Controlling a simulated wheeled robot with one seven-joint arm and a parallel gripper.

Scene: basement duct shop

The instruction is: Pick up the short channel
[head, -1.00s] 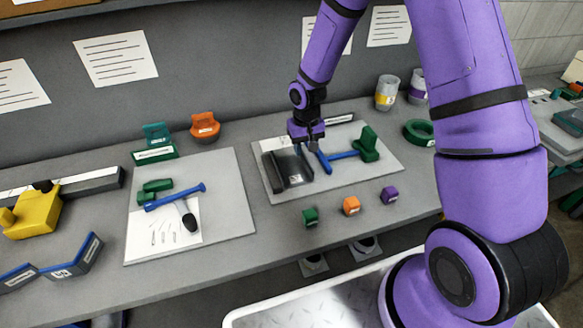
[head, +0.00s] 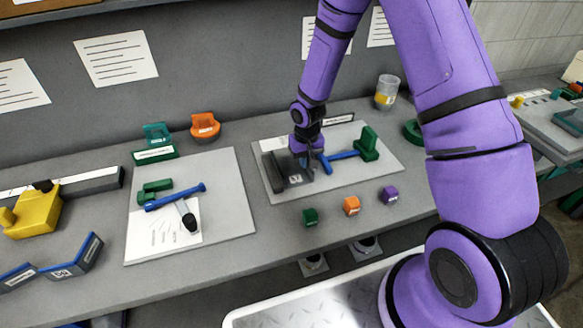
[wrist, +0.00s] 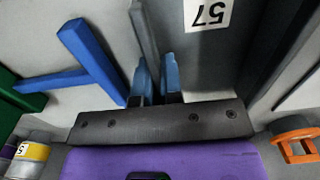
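The short channel (head: 272,172) is a dark grey U-shaped piece with a white "57" label, lying on the right grey board (head: 345,187). In the wrist view the channel (wrist: 200,60) fills the top middle, its floor and label to the right and one upright wall left of that. My gripper (head: 318,165) is down at the channel's right side. In the wrist view my gripper's (wrist: 157,75) two blue-grey fingers are a little apart, one on each side of that wall. Contact with the wall cannot be made out.
A blue T-shaped tool (head: 342,156) lies close beside my gripper, touching or near a green block (head: 367,145). Small green (head: 310,216), orange (head: 351,205) and purple (head: 389,195) cubes stand in front of the board. A clear jar (head: 387,92) stands behind.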

